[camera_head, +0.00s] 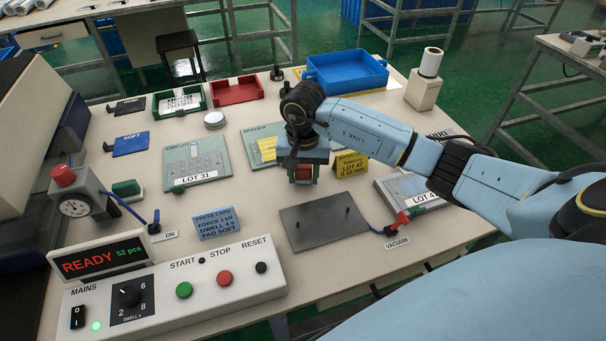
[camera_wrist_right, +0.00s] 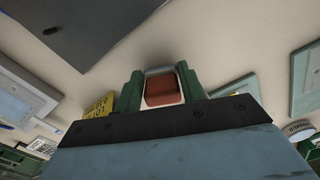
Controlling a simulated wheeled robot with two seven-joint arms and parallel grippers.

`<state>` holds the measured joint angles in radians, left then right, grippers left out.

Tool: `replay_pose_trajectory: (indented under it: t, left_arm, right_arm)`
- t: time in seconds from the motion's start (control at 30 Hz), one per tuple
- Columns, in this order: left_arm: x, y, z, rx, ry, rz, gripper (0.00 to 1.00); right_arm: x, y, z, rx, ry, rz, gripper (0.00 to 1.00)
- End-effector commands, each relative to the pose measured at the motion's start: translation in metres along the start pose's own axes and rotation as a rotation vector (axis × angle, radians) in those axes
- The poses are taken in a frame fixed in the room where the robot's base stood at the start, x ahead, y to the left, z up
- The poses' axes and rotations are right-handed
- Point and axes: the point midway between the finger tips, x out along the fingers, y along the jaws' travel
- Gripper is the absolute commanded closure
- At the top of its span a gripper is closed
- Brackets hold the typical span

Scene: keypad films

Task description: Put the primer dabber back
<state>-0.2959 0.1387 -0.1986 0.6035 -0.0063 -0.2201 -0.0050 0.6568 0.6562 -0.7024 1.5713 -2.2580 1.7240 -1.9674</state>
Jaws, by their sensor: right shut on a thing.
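My right gripper (camera_head: 303,174) reaches in from the right and points down over the middle of the table. Its green fingers are shut on a small red-brown block with a grey edge (camera_wrist_right: 161,88), which I take to be the primer dabber. In the head view the dabber (camera_head: 303,173) shows between the fingers, beyond the dark plate and left of the yellow LOT 47 card. Whether it touches the table I cannot tell. The gripper also shows in the wrist view (camera_wrist_right: 164,88). My left gripper is out of view.
A dark plate (camera_head: 323,222) with two pegs lies in front, near the red vacuum valve (camera_head: 402,219). The yellow card (camera_head: 348,171), spacer panel (camera_head: 246,150), circuit panel (camera_head: 196,161) and round tin (camera_head: 214,120) stand around. A blue tray (camera_head: 346,74) is at the back. The control box (camera_head: 223,285) fills the front left.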

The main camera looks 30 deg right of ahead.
Motion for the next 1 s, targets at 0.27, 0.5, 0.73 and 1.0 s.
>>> replay_pose_trajectory:
  t: [0.27,0.5,0.73,1.0]
  left_arm:
    - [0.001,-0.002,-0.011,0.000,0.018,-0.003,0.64]
    - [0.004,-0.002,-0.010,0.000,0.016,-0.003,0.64]
    - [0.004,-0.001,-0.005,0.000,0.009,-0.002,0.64]
    - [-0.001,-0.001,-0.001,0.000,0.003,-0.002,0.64]
  right_arm:
    - [0.003,0.000,0.000,0.000,0.002,-0.001,0.81]
    - [0.006,0.000,0.000,-0.001,0.001,0.000,0.50]
    - [0.006,0.000,0.000,-0.001,0.001,-0.001,0.38]
    - [-0.003,-0.001,-0.001,-0.001,0.003,-0.003,0.38]
